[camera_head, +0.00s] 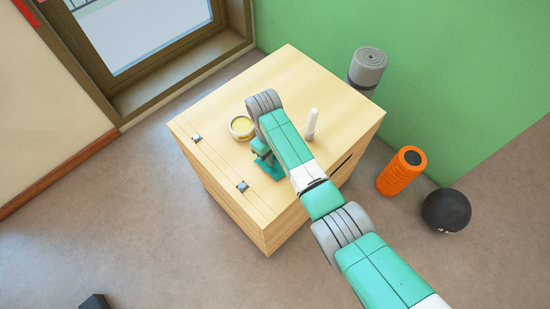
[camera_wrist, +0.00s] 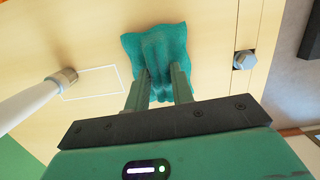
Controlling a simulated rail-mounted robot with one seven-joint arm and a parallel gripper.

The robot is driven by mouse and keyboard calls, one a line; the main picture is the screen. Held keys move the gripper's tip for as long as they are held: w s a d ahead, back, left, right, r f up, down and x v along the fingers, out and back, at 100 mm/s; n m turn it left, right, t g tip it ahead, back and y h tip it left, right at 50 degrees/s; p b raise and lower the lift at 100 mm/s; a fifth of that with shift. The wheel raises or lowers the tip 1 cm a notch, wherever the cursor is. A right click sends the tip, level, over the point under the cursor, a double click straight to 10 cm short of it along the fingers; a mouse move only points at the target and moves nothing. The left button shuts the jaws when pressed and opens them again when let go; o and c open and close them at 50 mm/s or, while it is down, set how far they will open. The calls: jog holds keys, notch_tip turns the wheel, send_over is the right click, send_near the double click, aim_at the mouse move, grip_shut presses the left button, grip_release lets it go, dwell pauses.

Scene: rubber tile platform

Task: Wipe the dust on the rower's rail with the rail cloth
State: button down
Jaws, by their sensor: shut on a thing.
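The rail cloth is a teal, crumpled cloth on the light wooden box top; it shows in the head view (camera_head: 272,168) and larger in the wrist view (camera_wrist: 155,45). My gripper (camera_wrist: 160,82) is shut on the cloth, with a raised fold between its two fingers. The cloth's outer parts spread around the fingers, low at the box top; I cannot tell whether they touch it. In the head view my arm partly covers the gripper and cloth. I cannot make out a rower's rail or dust in either view.
An orange roller (camera_head: 401,171), black ball (camera_head: 446,210) and grey roll (camera_head: 367,67) stand beyond.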

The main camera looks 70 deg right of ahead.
jog(key=shift+r+p, duration=2.95)
jog(key=shift+r, duration=0.1)
jog(key=shift+f, duration=0.15)
jog(key=w+a+r+n, duration=0.1)
jog(key=w+a+r, duration=0.2)
jog(key=w+a, duration=0.75)
jog(key=w+a+r+n, duration=0.1)
jog(key=w+a+r, duration=0.1)
jog(key=a, duration=0.8)
jog(key=w+a+r+n+p, duration=0.1)
jog(key=w+a+r, duration=0.1)
jog(key=a, duration=0.9)
jog(key=w+a+r+n, duration=0.1)
jog(key=w+a+r, duration=0.2)
jog(key=a, duration=0.7)
jog(key=shift+w+a+h, duration=0.3)
jog(key=shift+w, duration=0.25)
